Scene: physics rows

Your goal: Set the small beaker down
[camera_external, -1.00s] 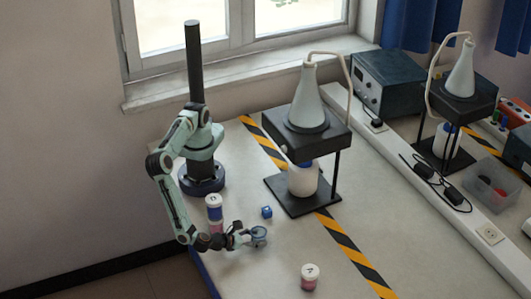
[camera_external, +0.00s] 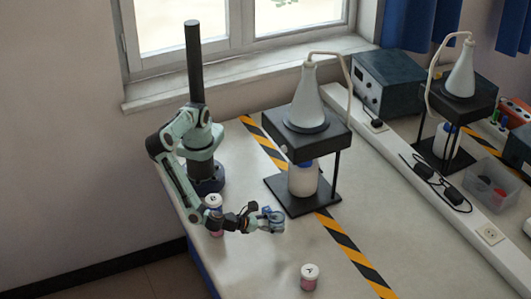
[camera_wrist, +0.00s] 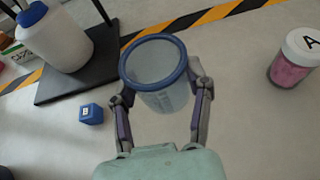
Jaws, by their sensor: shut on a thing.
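The small beaker (camera_wrist: 158,80) is clear with a blue rim, and it sits between the two fingers of my gripper (camera_wrist: 163,108) in the wrist view. The gripper is shut on its sides. In the external view my gripper (camera_external: 262,219) holds the beaker (camera_external: 274,221) to the right of the white-lidded jar near my arm. The beaker looks close to upright. It appears to be above the table, but how high I cannot tell.
A blue cube (camera_wrist: 91,113) lies left of the beaker. A jar marked A (camera_external: 310,277) stands towards the front, and another lidded jar (camera_external: 214,203) stands beside my arm. A black stand (camera_external: 285,196) with a white bottle (camera_wrist: 55,38) is behind.

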